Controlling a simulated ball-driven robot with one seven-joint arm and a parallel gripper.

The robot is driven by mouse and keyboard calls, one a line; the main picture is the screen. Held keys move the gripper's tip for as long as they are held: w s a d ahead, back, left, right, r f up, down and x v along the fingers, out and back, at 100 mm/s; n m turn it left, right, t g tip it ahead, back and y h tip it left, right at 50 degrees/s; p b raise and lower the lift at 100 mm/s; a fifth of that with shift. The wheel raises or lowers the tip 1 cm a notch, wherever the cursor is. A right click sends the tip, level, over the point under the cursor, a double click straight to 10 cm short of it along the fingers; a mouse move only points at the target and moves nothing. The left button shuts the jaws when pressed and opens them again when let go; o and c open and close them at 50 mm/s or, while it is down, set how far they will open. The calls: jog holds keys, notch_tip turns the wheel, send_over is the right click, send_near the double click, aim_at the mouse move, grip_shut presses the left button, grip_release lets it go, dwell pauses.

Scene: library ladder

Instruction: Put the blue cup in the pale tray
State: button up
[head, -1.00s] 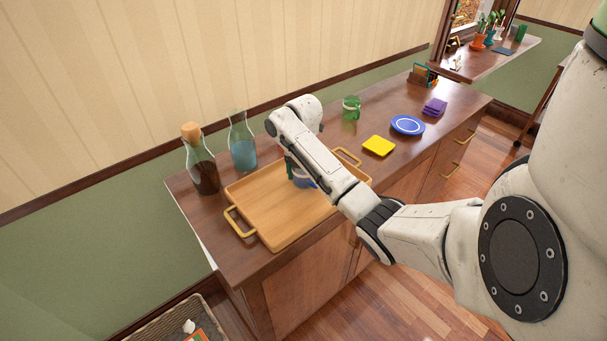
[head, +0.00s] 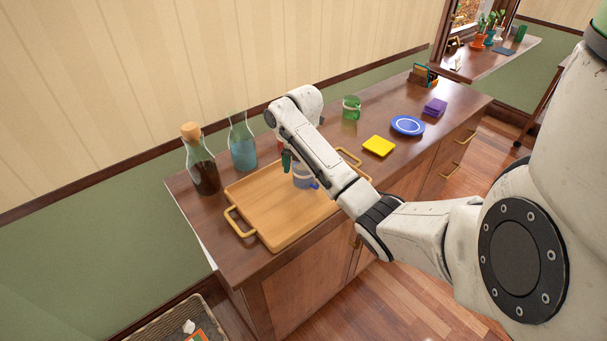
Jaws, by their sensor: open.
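The blue cup (head: 302,179) stands on the pale wooden tray (head: 262,212), near its right side. My arm's forearm covers part of the cup. The tray has gold handles and rests on the near end of the cabinet top. My gripper (head: 287,164) is open, with its dark fingers beside and a little above the cup, on its left. The gripper looks empty and apart from the cup, though the arm hides much of it.
A corked dark bottle (head: 200,160) and a blue-filled glass carafe (head: 242,143) stand behind the tray. A green glass mug (head: 351,107), yellow coasters (head: 379,146), a blue plate (head: 407,125) and purple cloths (head: 435,107) lie farther right.

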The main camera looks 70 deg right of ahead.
notch_tip(320, 180, up, 10)
jog(key=p, duration=0.6)
jog(key=shift+f, duration=0.25)
